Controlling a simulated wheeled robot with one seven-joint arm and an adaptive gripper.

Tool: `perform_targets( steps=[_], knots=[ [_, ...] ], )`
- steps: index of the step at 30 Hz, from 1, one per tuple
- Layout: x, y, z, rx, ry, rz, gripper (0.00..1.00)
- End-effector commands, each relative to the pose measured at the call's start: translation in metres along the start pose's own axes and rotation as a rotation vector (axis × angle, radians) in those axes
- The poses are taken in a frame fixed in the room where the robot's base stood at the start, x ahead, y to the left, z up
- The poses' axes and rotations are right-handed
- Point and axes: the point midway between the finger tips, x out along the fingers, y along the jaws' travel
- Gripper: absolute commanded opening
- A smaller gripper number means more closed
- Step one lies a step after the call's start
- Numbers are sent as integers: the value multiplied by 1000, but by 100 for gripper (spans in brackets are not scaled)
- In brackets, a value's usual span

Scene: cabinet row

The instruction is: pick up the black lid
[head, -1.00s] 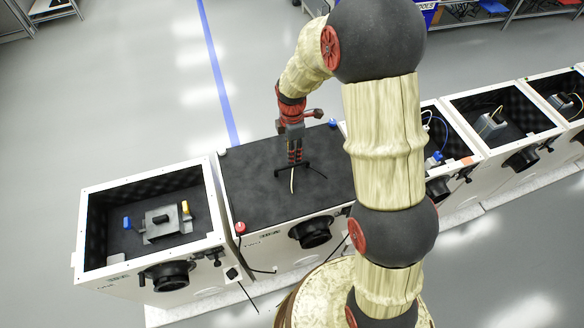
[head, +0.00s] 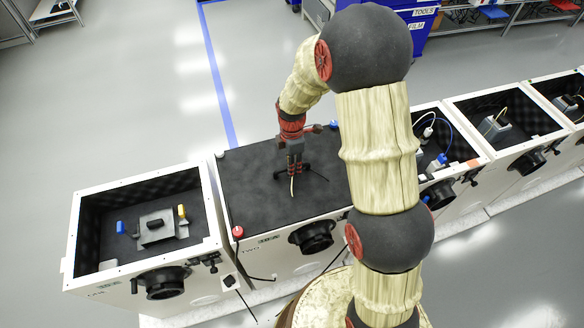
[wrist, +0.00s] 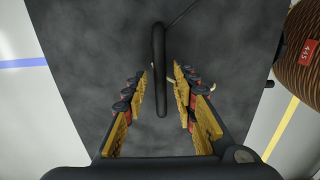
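The black lid (head: 255,195) lies flat on the second white box in the row and covers its top. It fills most of the wrist view as a dark mottled surface (wrist: 95,70). A black bar handle (wrist: 159,60) stands on the lid and runs up the middle of the wrist view. My gripper (head: 294,176) points down over the middle of the lid at the handle. In the wrist view my gripper (wrist: 162,82) is open, with a finger on each side of the handle and small gaps between. Fingertip height against the handle is hard to judge.
An open white box (head: 75,235) with a grey device (head: 156,228) inside stands at the left. More open boxes (head: 505,150) continue to the right. A red button (head: 238,232) sits at the lid's front left corner. The floor behind is clear, with a blue line (head: 215,75).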

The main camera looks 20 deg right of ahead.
Motion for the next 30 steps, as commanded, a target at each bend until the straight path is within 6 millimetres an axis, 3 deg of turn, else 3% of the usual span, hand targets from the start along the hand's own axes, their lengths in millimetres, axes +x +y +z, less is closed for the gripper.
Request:
perform_targets(
  steps=[30],
  knots=[
    [0, 0, 0, 0, 0, 0, 0]
  ],
)
